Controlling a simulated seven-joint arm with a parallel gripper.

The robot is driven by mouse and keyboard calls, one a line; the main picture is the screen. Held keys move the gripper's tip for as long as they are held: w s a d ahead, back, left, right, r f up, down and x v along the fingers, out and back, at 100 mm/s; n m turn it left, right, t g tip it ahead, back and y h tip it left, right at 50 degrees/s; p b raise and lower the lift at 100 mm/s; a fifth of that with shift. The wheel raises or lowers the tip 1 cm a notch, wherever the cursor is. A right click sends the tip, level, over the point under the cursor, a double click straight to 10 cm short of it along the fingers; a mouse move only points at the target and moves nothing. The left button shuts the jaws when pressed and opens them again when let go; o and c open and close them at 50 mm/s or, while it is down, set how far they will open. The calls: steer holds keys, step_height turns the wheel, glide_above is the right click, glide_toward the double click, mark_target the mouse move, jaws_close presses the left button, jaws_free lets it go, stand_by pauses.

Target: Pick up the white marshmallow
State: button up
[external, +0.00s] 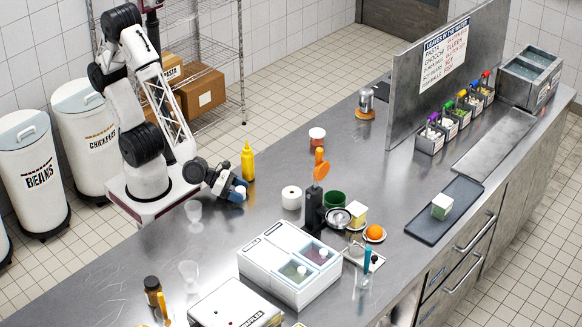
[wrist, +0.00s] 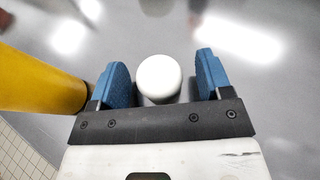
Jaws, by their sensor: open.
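The white marshmallow (wrist: 159,78) is a smooth, rounded white cylinder in the wrist view. It sits between the two blue fingers of my gripper (wrist: 159,80), with a narrow gap to its left and a wider gap to its right. My gripper is open and low over the steel counter. In the external view, my gripper (external: 239,190) is beside the yellow bottle, and a small white patch at its blue fingers appears to be the marshmallow. Its lower part is hidden.
A yellow squeeze bottle (external: 248,162) stands close on the left in the wrist view (wrist: 40,68). A white round container (external: 291,197) stands right of my gripper. An orange-topped dark device (external: 315,205) and a white two-well box (external: 290,262) are further right. Clear glasses (external: 193,211) stand nearer the camera.

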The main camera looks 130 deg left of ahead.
mark_target(239, 189)
steer(key=c, duration=0.7)
steer(key=shift+r, duration=0.1)
steer(key=shift+r, duration=0.75)
step_height(239, 189, up, 2)
steer(key=shift+s+r, duration=0.1)
steer(key=s, duration=0.5)
steer(key=s+d, duration=0.1)
steer(key=s, duration=0.4)
steer(key=s+d+r, duration=0.1)
steer(key=s, duration=0.4)
steer(key=shift+s, duration=0.35)
